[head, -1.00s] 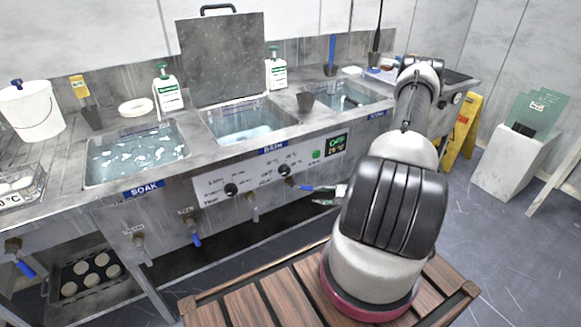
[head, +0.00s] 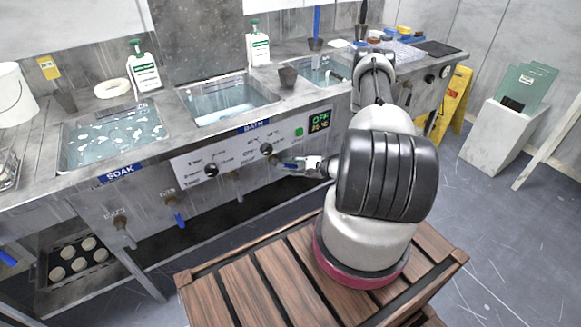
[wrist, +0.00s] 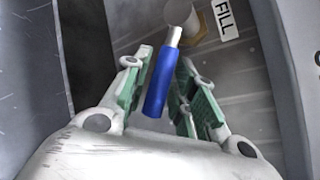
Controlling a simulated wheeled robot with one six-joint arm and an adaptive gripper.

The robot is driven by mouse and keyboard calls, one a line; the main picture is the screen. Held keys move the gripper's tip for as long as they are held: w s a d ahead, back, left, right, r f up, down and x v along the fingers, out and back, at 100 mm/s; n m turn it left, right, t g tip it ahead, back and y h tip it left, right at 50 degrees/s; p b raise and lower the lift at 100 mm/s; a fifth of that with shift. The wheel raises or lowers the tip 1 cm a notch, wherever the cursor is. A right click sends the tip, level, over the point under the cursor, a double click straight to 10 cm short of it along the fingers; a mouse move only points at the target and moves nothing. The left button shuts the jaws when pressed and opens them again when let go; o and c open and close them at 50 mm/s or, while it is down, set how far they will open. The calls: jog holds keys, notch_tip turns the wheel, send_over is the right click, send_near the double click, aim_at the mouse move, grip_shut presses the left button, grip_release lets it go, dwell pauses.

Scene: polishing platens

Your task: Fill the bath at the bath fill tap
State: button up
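Contact at the left is unclear. In the head view my gripper (head: 287,165) is at the front panel and hides much of this tap.
A soak basin (head: 65,150) is left of the bath. Another blue-handled tap (head: 178,218) and a grey-handled tap (head: 235,183) are on the front. The panel display (head: 319,121) reads OFF. A yellow floor sign (head: 453,105) stands right. Slatted wood (head: 250,290) lies below my arm.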

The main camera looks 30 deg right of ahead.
jog(key=shift+c, duration=0.3)
grip_shut()
jog(key=shift+a+f, duration=0.15)
jog(key=shift+a+f+m+t+y, duration=0.45)
jog(key=shift+f+m+t+y, duration=0.2)
jog(key=shift+m, duration=0.35)
jog(key=shift+a+f+m+t+y, duration=0.4)
jog(key=shift+a+m+t+y, duration=0.2)
jog(key=shift+m, duration=0.4)
jog(key=shift+s+a+f+m+t+y, duration=0.1)
jog(key=shift+a+f+m+t+y, duration=0.1)
jog(key=shift+a+m+t, duration=0.6)
jog(key=shift+w+a+f+m+t+y, duration=0.15)
jog(key=shift+a+m+t, duration=0.15)
jog(key=shift+m, duration=0.85)
jog(key=shift+s+a+f+m+t+y, duration=0.1)
jog(key=shift+s+a+m+t+y, duration=0.1)
jog(key=shift+a+m+t, duration=0.6)
jog(key=shift+d+r+m, duration=0.1)
jog(key=shift+d+m, duration=0.15)
jog(key=shift+m, duration=0.1)
